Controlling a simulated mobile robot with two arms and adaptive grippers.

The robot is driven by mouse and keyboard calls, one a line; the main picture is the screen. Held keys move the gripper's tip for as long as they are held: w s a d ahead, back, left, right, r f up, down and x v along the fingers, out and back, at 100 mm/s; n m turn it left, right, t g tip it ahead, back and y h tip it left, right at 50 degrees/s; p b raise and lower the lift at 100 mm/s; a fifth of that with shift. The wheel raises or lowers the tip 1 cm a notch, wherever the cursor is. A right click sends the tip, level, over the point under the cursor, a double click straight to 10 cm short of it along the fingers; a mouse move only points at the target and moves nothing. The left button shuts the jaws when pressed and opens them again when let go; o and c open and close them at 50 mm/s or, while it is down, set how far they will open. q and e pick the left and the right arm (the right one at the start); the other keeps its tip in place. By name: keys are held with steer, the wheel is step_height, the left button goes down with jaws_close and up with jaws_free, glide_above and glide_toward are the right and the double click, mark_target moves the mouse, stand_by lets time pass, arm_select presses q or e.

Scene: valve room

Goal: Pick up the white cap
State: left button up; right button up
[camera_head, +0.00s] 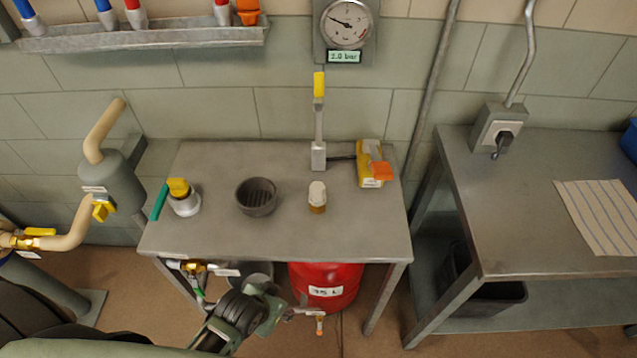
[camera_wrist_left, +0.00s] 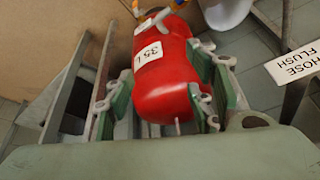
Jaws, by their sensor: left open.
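The white cap (camera_head: 317,189) sits on top of a small amber bottle (camera_head: 317,206). The bottle stands upright on the grey metal table (camera_head: 285,235), right of the middle. My left gripper (camera_head: 258,300) is low in front of the table's front edge, below the tabletop and well apart from the cap. In the left wrist view its two green fingers (camera_wrist_left: 160,95) are spread, with nothing held between them. The red tank (camera_wrist_left: 163,80) shows beyond them. The cap is not in the left wrist view. My right gripper is in neither view.
A dark round bowl (camera_head: 256,197) and a grey fitting with a yellow top (camera_head: 183,197) stand left of the bottle. An upright yellow-handled tool (camera_head: 319,120) and a yellow-orange box (camera_head: 372,165) stand behind it. The red tank (camera_head: 326,286) is under the table. A bench (camera_head: 525,215) stands right.

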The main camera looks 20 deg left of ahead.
arm_select(q)
step_height(320, 180, up, 12)
steer(key=w+t+p, duration=0.1)
steer(key=w+p, duration=0.1)
steer(key=m+t+h, duration=0.2)
steer(key=m+t, duration=0.1)
steer(key=t, duration=0.3)
glide_toward(314, 195)
steer(key=w+f, duration=0.1)
steer(key=f, duration=0.1)
steer(key=w+f, duration=0.1)
steer(key=shift+d+f+p, duration=0.1)
steer(key=shift+f+p, duration=0.25)
steer(key=shift+p, duration=0.05)
steer(key=w, duration=0.3)
steer(key=shift+w+d+t, duration=0.1)
steer(key=shift+d+t, duration=0.05)
steer(key=shift+t, duration=0.25)
steer(key=x, duration=0.1)
steer(key=p+x, duration=0.1)
steer(key=x, duration=0.3)
steer(key=shift+w+d+p, duration=0.15)
steer(key=shift+d+p, duration=0.15)
steer(key=shift+w+f, duration=0.15)
steer(key=shift+w, duration=0.15)
steer(key=shift+s, duration=0.1)
steer(key=c, duration=1)
